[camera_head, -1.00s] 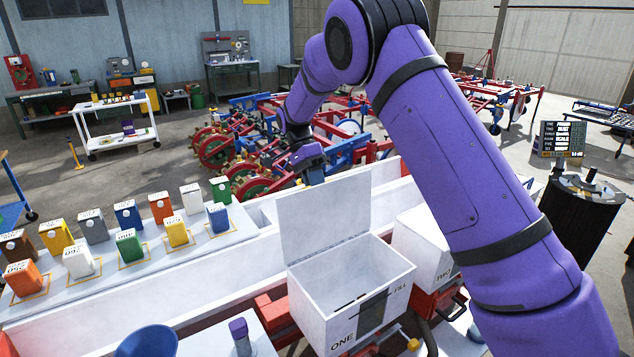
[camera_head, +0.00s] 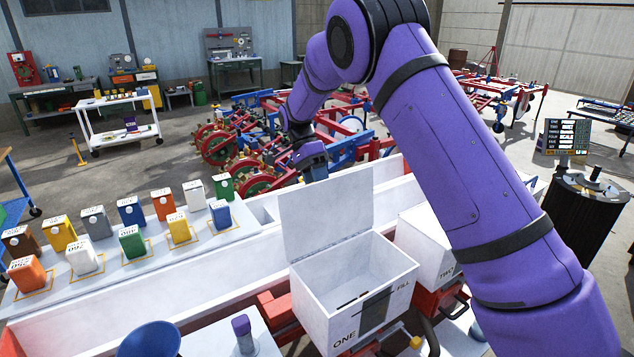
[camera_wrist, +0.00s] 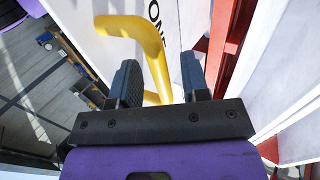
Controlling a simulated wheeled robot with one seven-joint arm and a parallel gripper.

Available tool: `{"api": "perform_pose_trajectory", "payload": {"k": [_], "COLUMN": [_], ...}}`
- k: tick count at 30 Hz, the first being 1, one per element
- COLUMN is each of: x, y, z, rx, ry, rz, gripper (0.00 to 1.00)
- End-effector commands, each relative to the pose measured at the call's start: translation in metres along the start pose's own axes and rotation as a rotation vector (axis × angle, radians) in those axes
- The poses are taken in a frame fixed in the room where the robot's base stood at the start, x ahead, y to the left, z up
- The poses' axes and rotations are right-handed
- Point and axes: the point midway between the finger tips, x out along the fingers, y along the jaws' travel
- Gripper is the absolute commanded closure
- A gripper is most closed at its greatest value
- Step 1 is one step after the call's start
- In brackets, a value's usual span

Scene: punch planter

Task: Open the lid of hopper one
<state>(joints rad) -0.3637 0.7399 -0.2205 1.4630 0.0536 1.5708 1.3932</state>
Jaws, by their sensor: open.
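Hopper one is a white box (camera_head: 318,308) marked "ONE" and "FILL", with a dark panel on its front. Its lid (camera_head: 325,210) stands up near vertical along the back edge, and the box is open at the top. My gripper (camera_wrist: 160,75) is behind the raised lid, its tips partly hidden by it in the head view. In the wrist view the jaws are apart, with a yellow bent handle (camera_wrist: 156,62) passing between them. The handle is on a white panel (camera_wrist: 185,18) with part of the word "ONE". I cannot tell whether the fingers touch the handle.
Hopper two (camera_head: 424,245), white, stands close right of hopper one, partly behind my arm. A blue funnel (camera_head: 150,340) and a purple-capped bottle (camera_head: 243,335) are at front left. Several coloured containers stand on a white shelf (camera_head: 80,300). Red frame parts (camera_wrist: 228,40) lie close right of my gripper.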

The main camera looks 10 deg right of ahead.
Motion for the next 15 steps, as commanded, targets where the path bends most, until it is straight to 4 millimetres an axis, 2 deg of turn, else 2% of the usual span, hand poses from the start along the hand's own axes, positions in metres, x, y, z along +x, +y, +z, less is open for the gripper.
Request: {"api": "perform_pose_trajectory", "payload": {"k": [5, 15], "x": [-0.015, -0.077], "y": [-0.001, -0.001], "z": [0.0, 0.0], "rx": [0.001, 0.0], "ry": [0.001, 0.001], "rz": [-0.004, -0.003], "gripper": [0.58, 0.58]}}
